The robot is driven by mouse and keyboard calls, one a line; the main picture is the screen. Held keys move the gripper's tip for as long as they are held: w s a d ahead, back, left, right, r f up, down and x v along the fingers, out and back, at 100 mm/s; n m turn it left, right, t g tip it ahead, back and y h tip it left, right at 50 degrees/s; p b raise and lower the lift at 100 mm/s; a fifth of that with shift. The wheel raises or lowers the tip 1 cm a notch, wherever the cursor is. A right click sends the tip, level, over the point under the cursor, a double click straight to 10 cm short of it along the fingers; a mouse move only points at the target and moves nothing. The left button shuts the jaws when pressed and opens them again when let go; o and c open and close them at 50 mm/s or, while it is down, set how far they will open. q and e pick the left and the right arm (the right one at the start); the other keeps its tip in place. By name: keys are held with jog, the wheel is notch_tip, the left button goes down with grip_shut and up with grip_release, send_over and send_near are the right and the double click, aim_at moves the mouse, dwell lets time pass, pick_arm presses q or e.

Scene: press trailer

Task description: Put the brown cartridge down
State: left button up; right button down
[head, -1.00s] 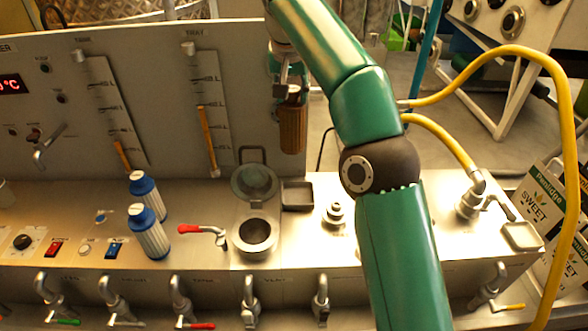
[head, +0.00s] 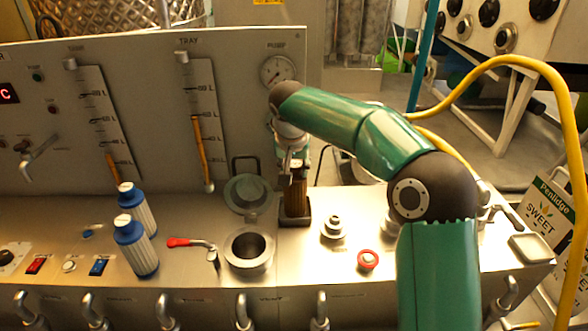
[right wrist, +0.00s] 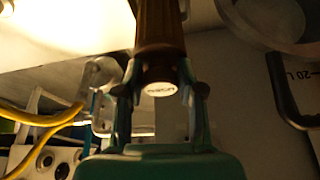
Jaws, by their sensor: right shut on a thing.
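The brown cartridge (head: 296,196) stands roughly upright at the small dark square tray (head: 296,221) on the steel counter. Its lower end is at the tray; I cannot tell for certain whether it touches the tray floor. My right gripper (head: 291,166) is shut on the cartridge's upper part. In the right wrist view, the fingers of the right gripper (right wrist: 160,80) sit on both sides of the cartridge (right wrist: 160,30), near its end with a pale label. My left gripper is not in view.
Left of the tray is an open round well (head: 248,250) with its raised lid (head: 247,194). A red-handled tap (head: 190,243) and two blue-capped bottles (head: 136,246) stand further left. A metal knob (head: 333,228) and a red button (head: 368,260) are to the right. The upright panel (head: 150,130) is behind.

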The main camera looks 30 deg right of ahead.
jog(key=shift+f, duration=0.2)
jog(key=c, duration=0.7)
grip_release()
jog(key=shift+r, duration=0.15)
jog(key=v, duration=1.2)
